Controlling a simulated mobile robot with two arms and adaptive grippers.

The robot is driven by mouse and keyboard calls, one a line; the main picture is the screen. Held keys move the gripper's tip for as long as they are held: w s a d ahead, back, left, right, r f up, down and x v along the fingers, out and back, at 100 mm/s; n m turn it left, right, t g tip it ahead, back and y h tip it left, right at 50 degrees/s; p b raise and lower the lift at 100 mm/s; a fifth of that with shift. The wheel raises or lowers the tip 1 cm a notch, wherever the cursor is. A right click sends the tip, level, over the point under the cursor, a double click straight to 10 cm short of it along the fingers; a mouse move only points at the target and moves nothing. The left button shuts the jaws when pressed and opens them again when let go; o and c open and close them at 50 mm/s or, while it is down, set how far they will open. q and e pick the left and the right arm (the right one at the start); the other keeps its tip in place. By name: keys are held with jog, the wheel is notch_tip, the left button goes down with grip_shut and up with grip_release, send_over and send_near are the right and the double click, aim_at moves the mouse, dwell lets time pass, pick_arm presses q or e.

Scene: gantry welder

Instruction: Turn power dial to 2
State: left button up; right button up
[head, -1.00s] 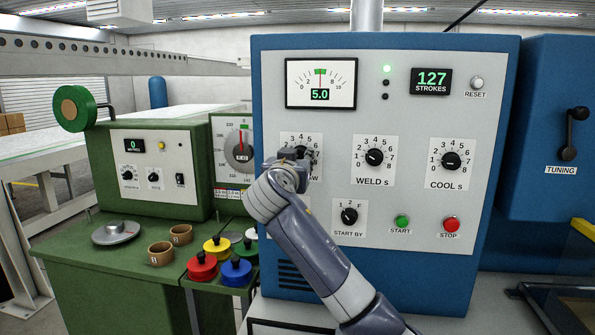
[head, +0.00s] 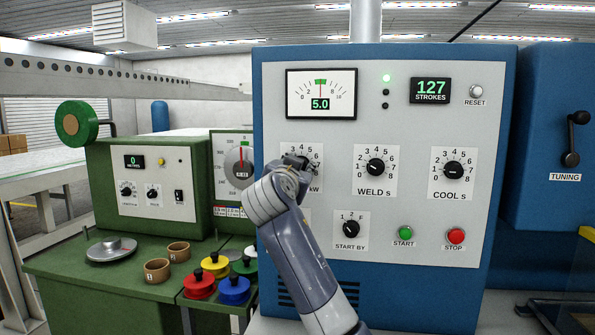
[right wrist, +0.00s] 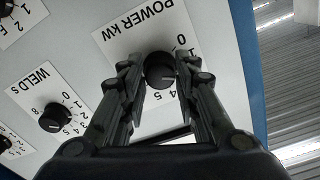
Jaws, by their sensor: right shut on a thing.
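The black power dial (right wrist: 160,71) sits on its white POWER kW plate (right wrist: 135,42) in the right wrist view. The fingers of my right gripper (right wrist: 160,80) are on both sides of the knob, shut on it. Part of the number ring is hidden by a finger, and I cannot tell which number the dial's mark points to. In the head view my right gripper (head: 297,163) covers most of the dial and its plate (head: 316,152). The meter (head: 321,93) above reads 5.0. My left gripper is not in view.
The WELD dial (head: 375,167) and COOL dial (head: 452,171) are to the right on the same panel. Below are the START BY dial (head: 351,229), green START button (head: 405,233) and red STOP button (head: 456,236). A green bench (head: 95,290) stands left.

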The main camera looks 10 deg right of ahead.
jog(key=o, duration=1.1)
jog(key=shift+c, duration=0.2)
jog(key=v, duration=1.2)
